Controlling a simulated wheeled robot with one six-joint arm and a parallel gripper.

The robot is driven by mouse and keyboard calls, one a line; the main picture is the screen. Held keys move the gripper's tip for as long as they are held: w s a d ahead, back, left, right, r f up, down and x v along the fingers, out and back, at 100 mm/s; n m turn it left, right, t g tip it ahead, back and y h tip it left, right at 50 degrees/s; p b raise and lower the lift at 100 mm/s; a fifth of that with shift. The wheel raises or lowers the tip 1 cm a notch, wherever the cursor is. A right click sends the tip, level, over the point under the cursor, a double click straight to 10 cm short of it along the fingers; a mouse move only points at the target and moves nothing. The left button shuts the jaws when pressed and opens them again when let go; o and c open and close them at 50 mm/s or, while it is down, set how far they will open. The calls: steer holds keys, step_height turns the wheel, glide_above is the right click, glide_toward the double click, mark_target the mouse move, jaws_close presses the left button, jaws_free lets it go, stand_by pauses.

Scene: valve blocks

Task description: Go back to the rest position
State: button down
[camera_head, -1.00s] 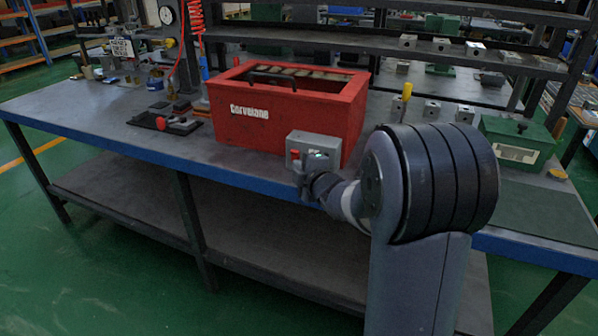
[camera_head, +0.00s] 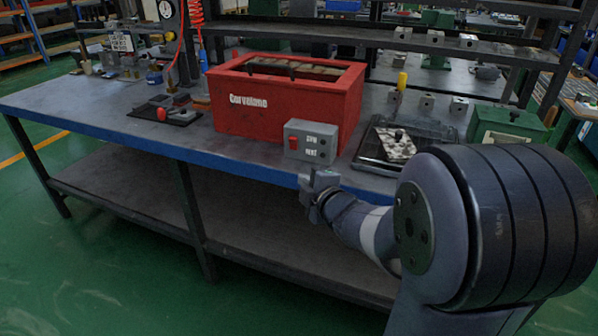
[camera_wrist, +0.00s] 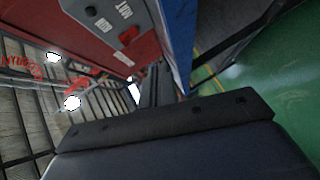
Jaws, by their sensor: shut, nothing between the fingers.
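My gripper (camera_head: 312,184) is in the head view, just in front of the blue bench edge and below the grey control box (camera_head: 316,152). It is shut and empty, and a small gap shows between it and the box. The control box has a red switch (camera_head: 293,142) and white lettering, with no lit lamp visible. It is at the front right corner of the red Corvelane tank (camera_head: 237,118). In the wrist view, the control box (camera_wrist: 112,22) shows at the top, and my gripper (camera_wrist: 156,82) points past it along the bench edge.
The workbench (camera_head: 60,105) has a blue front edge. A dark tray (camera_head: 372,158) with a patterned piece (camera_head: 398,148) stands right of the tank, near my arm. A black fixture with a red knob (camera_head: 162,114) stands left. Green floor (camera_head: 110,270) is free in front.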

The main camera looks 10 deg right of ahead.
steer(key=shift+s, duration=0.55)
steer(key=shift+w, duration=0.1)
